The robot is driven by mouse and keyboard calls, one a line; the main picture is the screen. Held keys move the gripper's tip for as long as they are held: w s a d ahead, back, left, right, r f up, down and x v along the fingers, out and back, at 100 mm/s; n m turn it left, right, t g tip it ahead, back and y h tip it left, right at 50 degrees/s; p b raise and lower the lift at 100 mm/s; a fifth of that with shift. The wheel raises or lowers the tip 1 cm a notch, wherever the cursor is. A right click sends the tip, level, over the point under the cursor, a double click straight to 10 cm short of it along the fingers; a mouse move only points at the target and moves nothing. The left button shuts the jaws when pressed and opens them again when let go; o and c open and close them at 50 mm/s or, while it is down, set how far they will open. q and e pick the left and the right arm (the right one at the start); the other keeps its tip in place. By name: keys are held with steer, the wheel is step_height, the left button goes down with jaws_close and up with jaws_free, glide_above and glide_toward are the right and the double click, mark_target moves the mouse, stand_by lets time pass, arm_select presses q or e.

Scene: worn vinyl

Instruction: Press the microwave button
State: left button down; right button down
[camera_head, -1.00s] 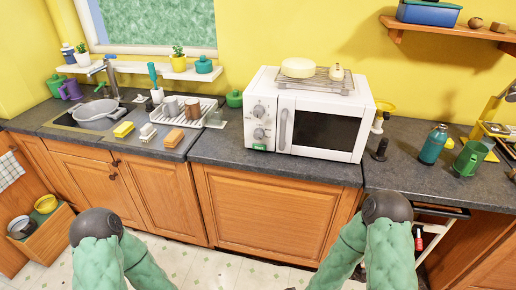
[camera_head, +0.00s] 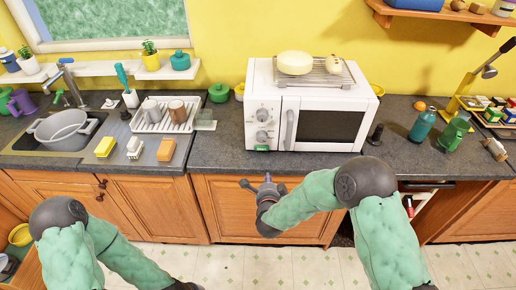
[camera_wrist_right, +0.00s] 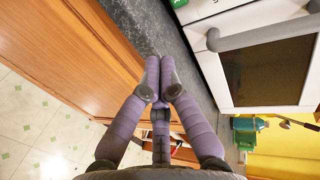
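The white microwave (camera_head: 270,104) stands on the grey counter, door closed, with two round dials and a green button (camera_head: 262,148) at the bottom of its front panel. Its handle (camera_wrist_right: 255,37) and dark window show in the right wrist view, with a green patch (camera_wrist_right: 179,3) at the top edge that looks like the button. My right gripper (camera_head: 264,182) is in front of the cabinet below the microwave, apart from the button. In the right wrist view its fingertips (camera_wrist_right: 160,76) are close together with nothing between them.
A wire rack (camera_head: 318,76) with a round pale item lies on the microwave. Sponges (camera_head: 105,147) and a dish rack (camera_head: 164,116) are left of it. A dark stopper-like item (camera_head: 376,135) and bottles (camera_head: 422,125) stand right. The counter's front strip (camera_head: 262,163) is clear.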

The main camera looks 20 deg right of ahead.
steer(key=shift+w+r, duration=0.2)
steer(key=shift+r, duration=0.35)
steer(key=shift+f, duration=0.1)
steer(key=b, duration=0.2)
glide_toward(267, 151)
steer(key=x, duration=0.6)
steer(key=shift+f, duration=0.2)
steer(key=shift+w+d, duration=0.15)
steer(key=shift+w, duration=0.1)
